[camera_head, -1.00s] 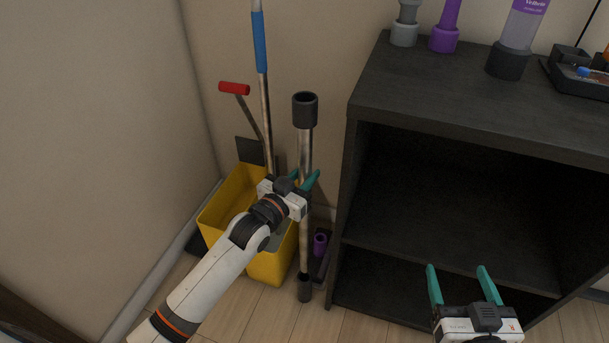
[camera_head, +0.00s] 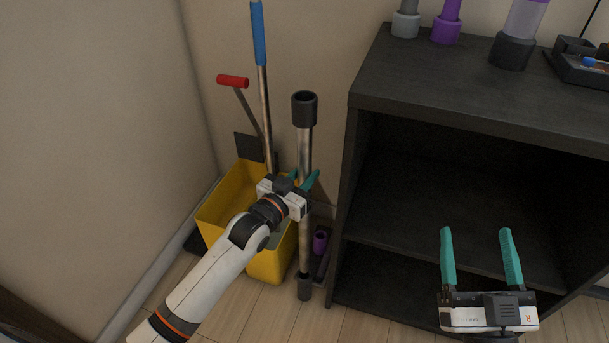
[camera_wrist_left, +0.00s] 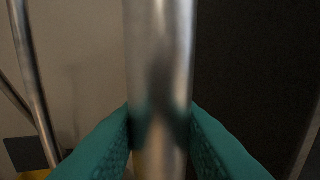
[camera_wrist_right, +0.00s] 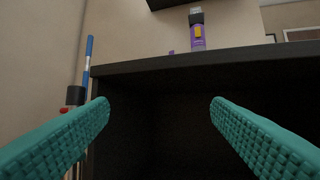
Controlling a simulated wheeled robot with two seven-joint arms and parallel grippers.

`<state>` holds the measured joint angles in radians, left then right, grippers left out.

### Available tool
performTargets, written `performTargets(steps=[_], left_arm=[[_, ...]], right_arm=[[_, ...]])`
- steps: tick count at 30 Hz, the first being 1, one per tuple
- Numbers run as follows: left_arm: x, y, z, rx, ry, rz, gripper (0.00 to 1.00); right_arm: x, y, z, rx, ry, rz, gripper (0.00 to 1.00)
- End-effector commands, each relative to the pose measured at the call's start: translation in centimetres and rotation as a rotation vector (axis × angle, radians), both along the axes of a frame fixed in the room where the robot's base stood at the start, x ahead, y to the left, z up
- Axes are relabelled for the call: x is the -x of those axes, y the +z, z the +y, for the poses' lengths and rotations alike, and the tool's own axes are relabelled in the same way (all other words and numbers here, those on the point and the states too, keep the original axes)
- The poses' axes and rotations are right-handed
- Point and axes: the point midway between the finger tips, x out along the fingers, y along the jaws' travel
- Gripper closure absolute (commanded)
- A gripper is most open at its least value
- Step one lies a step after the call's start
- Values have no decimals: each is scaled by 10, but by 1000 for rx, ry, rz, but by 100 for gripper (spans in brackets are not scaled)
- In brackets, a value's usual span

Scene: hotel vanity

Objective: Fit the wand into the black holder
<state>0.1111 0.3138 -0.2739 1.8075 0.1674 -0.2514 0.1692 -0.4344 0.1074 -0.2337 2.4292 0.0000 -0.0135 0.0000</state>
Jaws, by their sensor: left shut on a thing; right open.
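The wand (camera_head: 305,150) is a metal tube with a dark, open collar at its top and a dark lower end. It stands nearly upright left of the shelf; I cannot tell whether its lower end touches the floor. My left gripper (camera_head: 305,181) is shut on its middle; the tube (camera_wrist_left: 158,70) fills the space between the teal fingers in the left wrist view. A dark base with a purple cup (camera_head: 320,242) is on the floor behind it, partly hidden; I cannot tell whether this is the black holder. My right gripper (camera_head: 477,234) is open and empty before the shelf.
The black shelf unit (camera_head: 440,95) bears grey, purple and black-based upright items and a dark tray (camera_head: 582,72). A yellow bucket (camera_head: 233,200), a blue-handled pole (camera_head: 260,45) and a red-handled tool (camera_head: 233,81) stand left. Its compartments look empty.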

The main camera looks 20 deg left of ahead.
Motion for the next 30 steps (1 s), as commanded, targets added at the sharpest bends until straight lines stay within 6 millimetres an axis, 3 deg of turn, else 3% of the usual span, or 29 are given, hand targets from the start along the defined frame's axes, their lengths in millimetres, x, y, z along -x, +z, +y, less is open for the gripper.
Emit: performTargets(steps=[15,30], left_arm=[[0,-9,0,0,0,-3,100],[0,-10,0,1,0,-3,100]], right_arm=[[21,33,0,-73,15,-258,27],[28,42,-1,-92,17,-322,27]])
